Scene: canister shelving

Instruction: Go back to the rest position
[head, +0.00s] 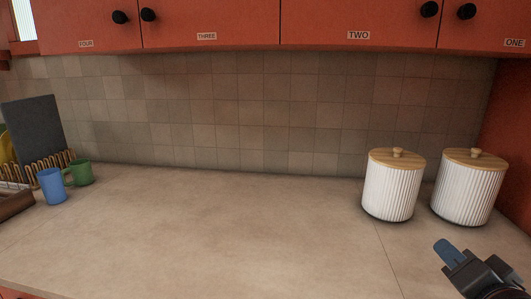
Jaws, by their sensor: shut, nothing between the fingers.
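My gripper (447,252) is at the lower right of the head view, over the front of the counter. Its blue fingers are shut with nothing between them. It is in front of two white ribbed canisters with wooden lids, the left canister (390,190) and the right canister (466,192), and apart from both in the picture. Both canisters stand upright on the counter (220,235). Most of my arm is outside the view.
Red cabinets (210,22) labelled FOUR, THREE, TWO and ONE hang above, doors shut. A blue mug (51,187), a green mug (80,172) and a rack with a dark board (33,130) stand at the left. A red side wall (511,150) bounds the right. The middle counter is clear.

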